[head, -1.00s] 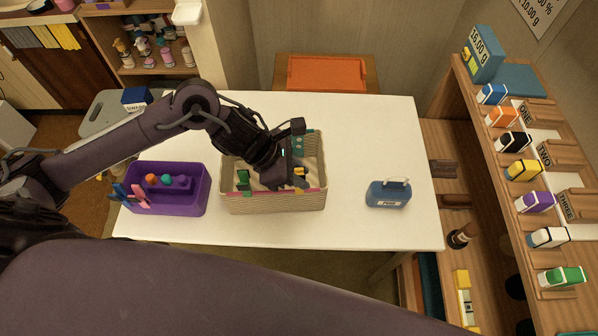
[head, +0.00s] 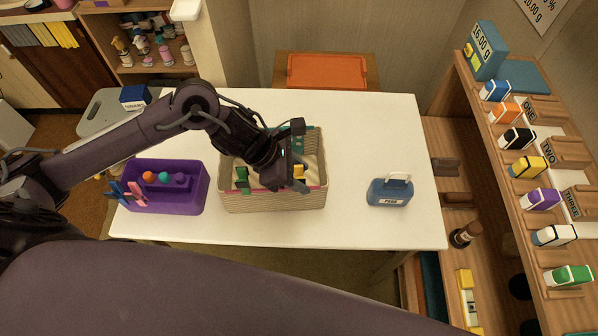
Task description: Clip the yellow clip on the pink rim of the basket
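The beige woven basket (head: 272,203) stands on the white table, with a pink band along its near rim (head: 320,188). A green clip (head: 242,178) is at the near rim, left of my gripper. A small yellow piece (head: 299,171), apparently the yellow clip, shows at the basket's right part, right beside my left gripper's fingers. My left gripper (head: 291,180) is over the near right rim, pointing down. Its fingertips are small and partly hidden, so its opening and any hold on the clip are unclear. My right gripper is out of view.
A purple bin (head: 180,202) with clips on its left edge and coloured balls stands left of the basket. A blue weight-like block (head: 390,192) with a handle stands right. Table between basket and block is clear. A wooden shelf (head: 480,150) with coloured boxes borders the right.

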